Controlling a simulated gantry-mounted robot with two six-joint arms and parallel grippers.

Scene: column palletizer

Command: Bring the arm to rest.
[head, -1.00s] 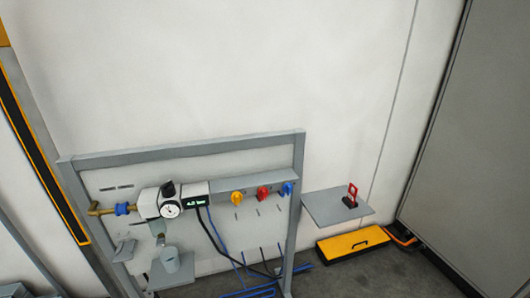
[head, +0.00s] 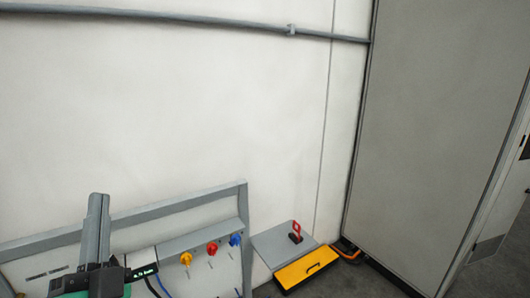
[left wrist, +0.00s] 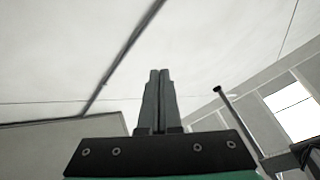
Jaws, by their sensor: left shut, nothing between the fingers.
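My left gripper (head: 98,205) rises at the lower left of the head view, its fingers pointing up, in front of the grey-framed panel. In the left wrist view the two grey fingers (left wrist: 160,75) lie together, shut and empty, against a pale wall or ceiling. It holds nothing and appears to touch nothing. My right gripper is in neither view.
The grey-framed panel (head: 200,207) carries a yellow knob (head: 186,259), a red knob (head: 212,248) and a blue knob (head: 235,240). A yellow case (head: 308,270) lies below. A tall grey cabinet (head: 430,120) stands right.

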